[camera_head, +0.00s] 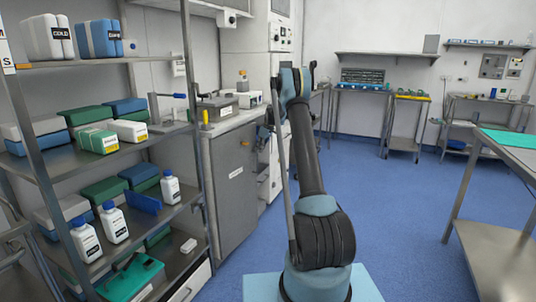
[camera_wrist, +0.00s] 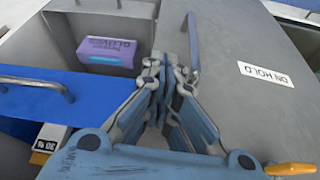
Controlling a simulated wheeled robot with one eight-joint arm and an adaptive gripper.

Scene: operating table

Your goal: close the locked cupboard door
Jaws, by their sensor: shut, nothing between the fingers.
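A grey cupboard door panel with an "ON HOLD" label (camera_wrist: 263,73) fills the right of the wrist view. A metal bar handle (camera_wrist: 192,45) stands at its left side. An orange lever (camera_wrist: 290,169) shows at the lower right. My gripper (camera_wrist: 165,72) is shut and empty, with its fingertips just left of the bar handle; I cannot tell whether they touch. Left of the panel is an open compartment with a purple glove box (camera_wrist: 108,56) inside. In the head view a grey cupboard front (camera_head: 232,200) with a white label stands left of my arm, which partly hides my gripper.
A blue front with a metal handle (camera_wrist: 38,84) lies left of my gripper in the wrist view. A metal shelf rack (camera_head: 60,165) with bottles and boxes stands at left. A steel table (camera_head: 500,250) stands at right. Blue floor (camera_head: 400,220) between is clear.

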